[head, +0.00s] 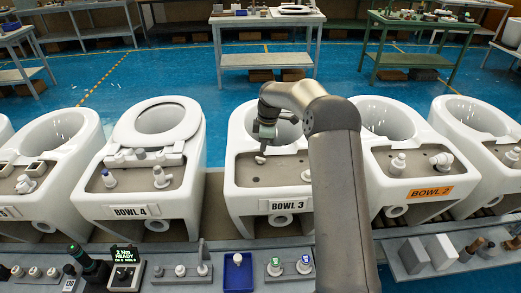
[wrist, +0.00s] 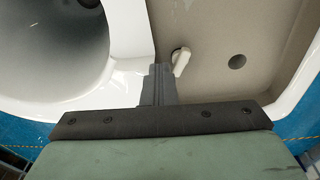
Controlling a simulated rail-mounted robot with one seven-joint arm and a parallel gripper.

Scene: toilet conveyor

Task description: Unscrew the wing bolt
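The wing bolt (head: 260,158) is a small whitish piece at the left of the grey deck of Bowl 3 (head: 240,200). In the wrist view the bolt (wrist: 182,61) shows as a pale, slanted wing beside a dark round spot. My gripper (head: 265,138) hangs just above it in the head view, pointing down. In the wrist view my gripper's fingertips (wrist: 160,66) are together at the centre, with no clear gap. They lie just left of the bolt and hide part of its surroundings. I cannot tell whether they touch it. My arm hides the right part of Bowl 3.
An empty hole (wrist: 237,62) is in the deck right of the bolt. Bowl 4 (head: 130,195) stands to the left and Bowl 2 (head: 410,180) to the right. A front shelf holds a blue tray (head: 237,272), several fittings and a lit display (head: 124,272).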

